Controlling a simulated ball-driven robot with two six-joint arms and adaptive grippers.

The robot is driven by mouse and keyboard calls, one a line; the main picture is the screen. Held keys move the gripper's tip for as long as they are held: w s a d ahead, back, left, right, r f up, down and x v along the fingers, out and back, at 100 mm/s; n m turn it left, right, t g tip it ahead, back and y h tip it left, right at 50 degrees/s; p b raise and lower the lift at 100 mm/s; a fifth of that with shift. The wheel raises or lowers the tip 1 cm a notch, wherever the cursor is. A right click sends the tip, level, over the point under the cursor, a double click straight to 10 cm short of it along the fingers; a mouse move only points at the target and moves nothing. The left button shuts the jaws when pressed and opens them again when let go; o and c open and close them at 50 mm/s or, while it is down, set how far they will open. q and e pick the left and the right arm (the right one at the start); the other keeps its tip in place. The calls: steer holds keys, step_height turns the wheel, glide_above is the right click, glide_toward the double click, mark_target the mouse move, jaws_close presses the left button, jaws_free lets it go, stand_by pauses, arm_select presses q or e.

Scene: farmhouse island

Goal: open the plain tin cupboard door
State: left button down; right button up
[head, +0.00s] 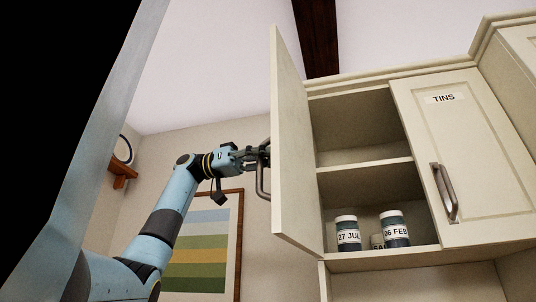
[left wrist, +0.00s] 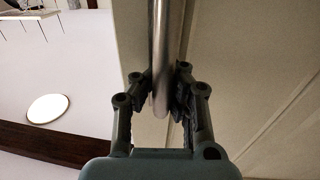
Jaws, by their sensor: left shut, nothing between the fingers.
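The plain cream cupboard door (head: 293,150), without a label, stands swung wide open on the left of the cupboard, its edge towards me. Its metal bar handle (head: 261,183) is on the outer face, at the left. My left gripper (head: 262,153) is at the upper part of this handle. In the left wrist view the handle (left wrist: 161,40) runs down to the fingertips of my left gripper (left wrist: 160,80), with the door face (left wrist: 235,60) behind. The gripper is shut with nothing held. Exactly how the fingers meet the bar is hard to tell. My right gripper is not in view.
The cupboard's other door, labelled TINS (head: 443,98), is shut. Inside the open side, labelled jars (head: 348,233) stand on the lower shelf; the shelf above (head: 365,168) looks empty. A striped picture (head: 205,250) hangs on the wall behind my left arm.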

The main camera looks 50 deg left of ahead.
arm_select(q)
steer(key=c, duration=1.8)
jaws_free()
steer(key=shift+c, duration=0.2)
steer(key=o, duration=0.6)
steer(key=shift+s, duration=0.1)
steer(key=v, duration=1.2)
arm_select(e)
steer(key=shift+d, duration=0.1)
